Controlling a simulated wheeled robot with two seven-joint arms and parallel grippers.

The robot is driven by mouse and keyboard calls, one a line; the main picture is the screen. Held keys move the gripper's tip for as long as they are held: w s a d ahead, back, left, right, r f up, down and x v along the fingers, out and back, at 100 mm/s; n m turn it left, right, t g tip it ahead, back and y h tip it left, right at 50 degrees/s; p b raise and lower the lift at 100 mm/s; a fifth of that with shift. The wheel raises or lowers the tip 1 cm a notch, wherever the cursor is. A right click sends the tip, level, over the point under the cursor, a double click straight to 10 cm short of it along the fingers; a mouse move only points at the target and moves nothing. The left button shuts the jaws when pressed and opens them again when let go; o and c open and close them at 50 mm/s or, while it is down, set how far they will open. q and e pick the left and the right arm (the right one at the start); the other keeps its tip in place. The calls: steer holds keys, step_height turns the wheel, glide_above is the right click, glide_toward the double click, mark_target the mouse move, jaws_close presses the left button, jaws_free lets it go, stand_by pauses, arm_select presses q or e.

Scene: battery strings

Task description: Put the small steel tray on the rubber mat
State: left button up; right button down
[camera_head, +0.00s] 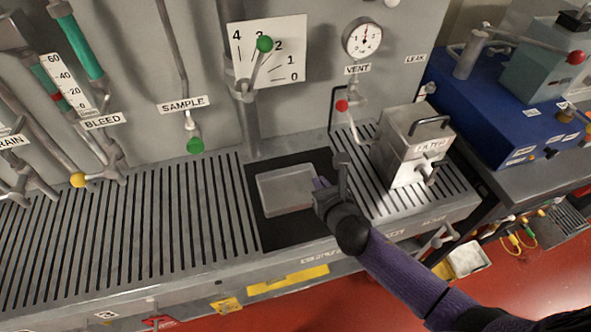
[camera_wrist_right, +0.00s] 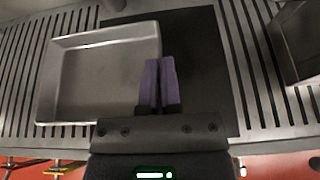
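The small steel tray (camera_head: 285,190) is shallow, rectangular and empty. In the head view it appears within the outline of the black rubber mat (camera_head: 282,236), with mat showing around it. My right gripper (camera_head: 322,188) is at the tray's right side. In the wrist view its purple fingers (camera_wrist_right: 159,82) are close together, one on each side of the right wall of the tray (camera_wrist_right: 90,85), shut on it. There the tray overlaps the left edge of the mat (camera_wrist_right: 202,65). I cannot tell whether the tray touches the mat or is held just above it. My left gripper is not in view.
The mat lies on a slatted steel bench (camera_head: 150,240), clear to the left. A steel box with a black handle (camera_head: 415,145) stands to the right. Behind are a SAMPLE tap with a green knob (camera_head: 195,146), a dial plate (camera_head: 268,50) and a VENT valve (camera_head: 342,105).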

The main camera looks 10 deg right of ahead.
steer(key=f+b, duration=0.2)
steer(key=f, duration=0.1)
steer(key=f+b, duration=0.2)
steer(key=f, duration=0.1)
steer(key=f+b, duration=0.2)
steer(key=f, duration=0.2)
steer(key=shift+s, duration=0.25)
steer(key=shift+r, duration=0.25)
steer(key=c, duration=1.3)
jaws_free()
steer(key=shift+f, duration=0.25)
steer(key=o, duration=0.5)
steer(key=shift+r, duration=0.1)
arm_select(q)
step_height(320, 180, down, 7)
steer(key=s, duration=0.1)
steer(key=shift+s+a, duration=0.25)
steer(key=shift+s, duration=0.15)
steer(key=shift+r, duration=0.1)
